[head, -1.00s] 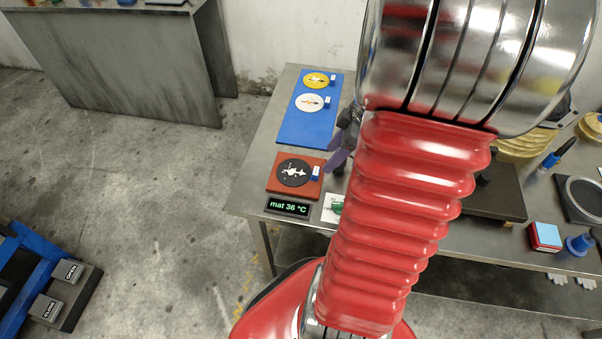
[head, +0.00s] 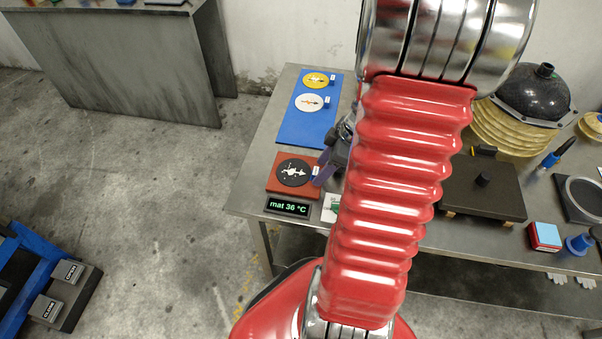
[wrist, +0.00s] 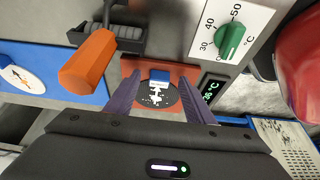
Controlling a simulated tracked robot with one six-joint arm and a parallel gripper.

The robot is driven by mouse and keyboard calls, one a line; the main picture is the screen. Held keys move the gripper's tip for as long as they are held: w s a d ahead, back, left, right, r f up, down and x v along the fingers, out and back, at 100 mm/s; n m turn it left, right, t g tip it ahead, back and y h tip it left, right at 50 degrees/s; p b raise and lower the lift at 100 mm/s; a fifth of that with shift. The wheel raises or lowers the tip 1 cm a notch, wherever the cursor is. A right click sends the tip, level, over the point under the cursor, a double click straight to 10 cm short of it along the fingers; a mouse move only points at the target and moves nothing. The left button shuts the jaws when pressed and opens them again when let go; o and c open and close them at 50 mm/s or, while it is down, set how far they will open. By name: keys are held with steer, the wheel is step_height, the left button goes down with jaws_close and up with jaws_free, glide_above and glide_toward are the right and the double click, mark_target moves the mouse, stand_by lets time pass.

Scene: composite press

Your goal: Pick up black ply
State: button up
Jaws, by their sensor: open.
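The black ply (head: 293,173) is a dark disc with a white figure and a small blue-and-white tab at its right. It lies flat on the red mat (head: 272,187). In the wrist view the black ply (wrist: 157,97) lies beyond and between my two purple fingers, its near edge close to my gripper's dark body. My gripper (wrist: 160,98) is open with nothing between its fingers. In the head view my gripper (head: 324,170) is partly hidden behind my arm, with its fingers beside the ply's right edge. I cannot tell its exact height above the ply.
A blue mat (head: 298,130) holds a yellow ply (head: 315,80) and a white ply (head: 309,103). A display (head: 287,206) reads "mat 36 °C". An orange handle (wrist: 88,62) and a temperature dial with a green knob (wrist: 231,40) are close in the wrist view.

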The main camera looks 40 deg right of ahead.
steer(key=shift+w+a+f, duration=0.15)
steer(key=shift+f, duration=0.35)
steer(key=shift+c, duration=0.5)
jaws_close()
step_height(320, 180, up, 10)
stand_by(0.8)
stand_by(0.4)
